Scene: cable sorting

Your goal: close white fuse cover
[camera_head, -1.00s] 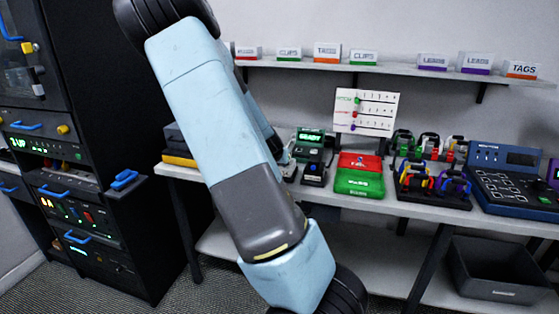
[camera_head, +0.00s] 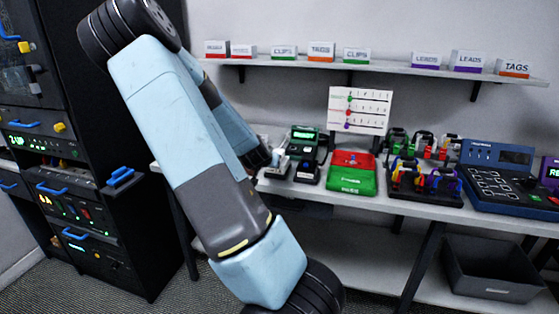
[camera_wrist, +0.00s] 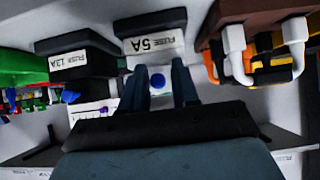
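In the wrist view a white block (camera_wrist: 148,45) labelled FUSE 5A stands at the top middle, with a dark top. A round blue knob (camera_wrist: 157,80) shows on a white surface just below it. My gripper (camera_wrist: 160,70) has its two dark fingers apart, one on each side of the knob, with gaps between. I cannot tell how far the fingertips are from the knob or block. In the head view a small white piece (camera_head: 281,156) shows beside the end of my arm on the bench. Which white part is the fuse cover is unclear.
A dark block (camera_wrist: 82,62) labelled FUSE 13A stands left of the 5A block. A brown holder (camera_wrist: 262,15) with white and orange cables is close on the right. In the head view a green and red box (camera_head: 352,180) and a cable rack (camera_head: 425,195) stand along the bench.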

